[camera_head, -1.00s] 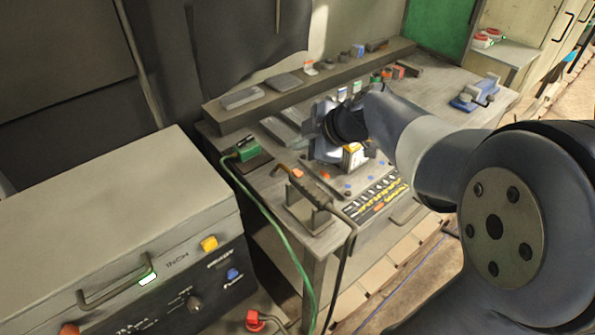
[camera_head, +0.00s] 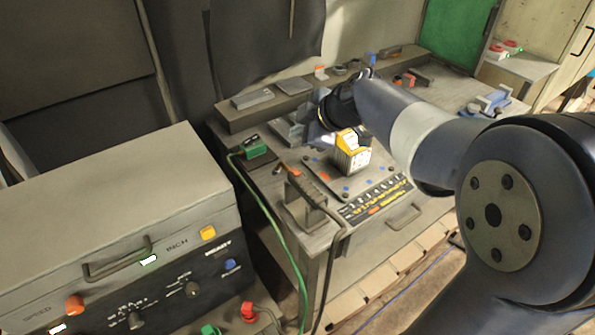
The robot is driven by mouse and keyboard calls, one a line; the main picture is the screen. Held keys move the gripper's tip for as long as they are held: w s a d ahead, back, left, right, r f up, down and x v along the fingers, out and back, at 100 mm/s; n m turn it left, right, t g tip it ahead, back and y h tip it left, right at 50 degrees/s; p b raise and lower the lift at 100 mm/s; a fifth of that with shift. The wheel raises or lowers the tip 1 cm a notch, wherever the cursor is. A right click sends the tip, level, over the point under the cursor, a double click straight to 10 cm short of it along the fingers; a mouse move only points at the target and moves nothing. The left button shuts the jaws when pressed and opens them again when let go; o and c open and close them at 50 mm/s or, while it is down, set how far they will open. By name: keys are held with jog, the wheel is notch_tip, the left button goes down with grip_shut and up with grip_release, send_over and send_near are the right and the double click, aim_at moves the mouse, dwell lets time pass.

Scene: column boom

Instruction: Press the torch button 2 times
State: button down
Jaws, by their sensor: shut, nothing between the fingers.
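The torch (camera_head: 309,184) rests in a grey stand on the workbench, its dark cable hanging over the front edge. A small orange-red spot, which looks like the torch button (camera_head: 293,172), shows on its upper left part. My gripper (camera_head: 318,133) is over the bench, behind and above the torch and apart from it. It is shut and empty, and its fingertips are partly hidden by my wrist and hard to make out.
An orange and white box (camera_head: 351,154) stands on the bench right beside my gripper. A green clamp (camera_head: 257,151) with a green cable lies left of the torch. A grey machine (camera_head: 120,215) with knobs stands at front left. A blue vise (camera_head: 487,103) is at the bench's right.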

jog(key=b, duration=0.4)
send_over(300, 173)
notch_tip(300, 173, down, 8)
jog(key=shift+r, duration=0.25)
jog(key=shift+f+b, duration=0.6)
jog(key=shift+b, duration=0.1)
jog(key=shift+f+b, duration=0.85)
jog(key=shift+b, duration=0.8)
dwell(1.6)
jog(key=shift+r, duration=0.85)
jog(key=shift+r+p, duration=0.1)
jog(key=shift+p, duration=0.2)
jog(key=shift+r+p, duration=1.1)
jog(key=shift+r, duration=1.35)
jog(key=shift+f, duration=0.15)
